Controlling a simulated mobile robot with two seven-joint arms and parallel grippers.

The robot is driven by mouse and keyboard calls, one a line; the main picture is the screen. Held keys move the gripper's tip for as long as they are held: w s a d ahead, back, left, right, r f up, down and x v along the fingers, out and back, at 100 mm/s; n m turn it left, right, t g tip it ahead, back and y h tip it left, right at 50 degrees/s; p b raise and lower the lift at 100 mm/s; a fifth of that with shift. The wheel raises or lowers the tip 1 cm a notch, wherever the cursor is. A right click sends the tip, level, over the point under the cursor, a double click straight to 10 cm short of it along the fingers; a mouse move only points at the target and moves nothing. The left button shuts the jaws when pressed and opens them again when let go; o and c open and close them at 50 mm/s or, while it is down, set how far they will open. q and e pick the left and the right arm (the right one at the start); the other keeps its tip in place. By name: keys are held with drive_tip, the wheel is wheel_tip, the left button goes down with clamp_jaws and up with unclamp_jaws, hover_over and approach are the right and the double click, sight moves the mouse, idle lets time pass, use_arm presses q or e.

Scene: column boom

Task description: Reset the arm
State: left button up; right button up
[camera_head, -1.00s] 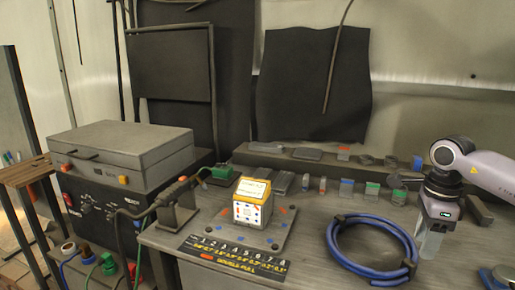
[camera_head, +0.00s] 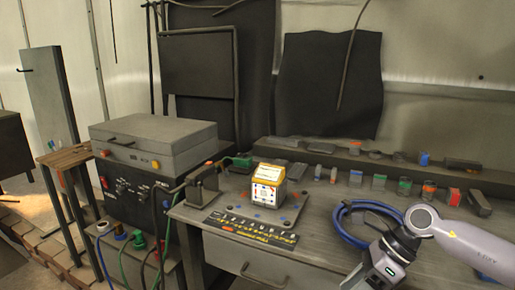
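My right arm comes in from the right edge, and my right gripper (camera_head: 362,278) points down and to the left at the bottom of the view, in front of the workbench (camera_head: 325,240). Its fingertips are at or past the bottom edge, so I cannot tell whether it is open or shut. The gripper and wrist partly cover a blue coiled cable (camera_head: 347,225) lying on the bench. My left arm and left gripper are not in view.
A small white and yellow box (camera_head: 267,185) stands on a plate on the bench, behind a black numbered strip (camera_head: 250,230). A grey case (camera_head: 152,140) sits on a black control unit at left. Several small coloured parts line the back. A drawer (camera_head: 262,270) is below the bench top.

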drive_tip(key=s+a+r+m+t+y, duration=0.1)
drive_tip(key=s+a+m+t+y, duration=0.1)
drive_tip(key=a+m+y, duration=0.5)
drive_tip(key=s+a+r+m+t+y, duration=0.1)
drive_tip(key=s+a+m+t+y, duration=0.2)
drive_tip(key=a, duration=0.6)
drive_tip(key=s+d+f+m+t+h+p, duration=0.15)
drive_tip(key=d+f+m+t+h, duration=0.55)
drive_tip(key=m, duration=0.8)
drive_tip(key=s+d+f+m+t+h, duration=0.35)
drive_tip(key=f+m+h, duration=0.35)
drive_tip(key=m, duration=0.9)
drive_tip(key=s+d+f+m+g+h, duration=0.1)
drive_tip(key=s+d+f+m+g, duration=0.3)
drive_tip(key=s+f, duration=0.4)
drive_tip(key=shift+d+m+g, duration=0.15)
drive_tip(key=shift+m+g, duration=0.2)
drive_tip(key=shift+m, duration=0.05)
drive_tip(key=shift+d, duration=0.1)
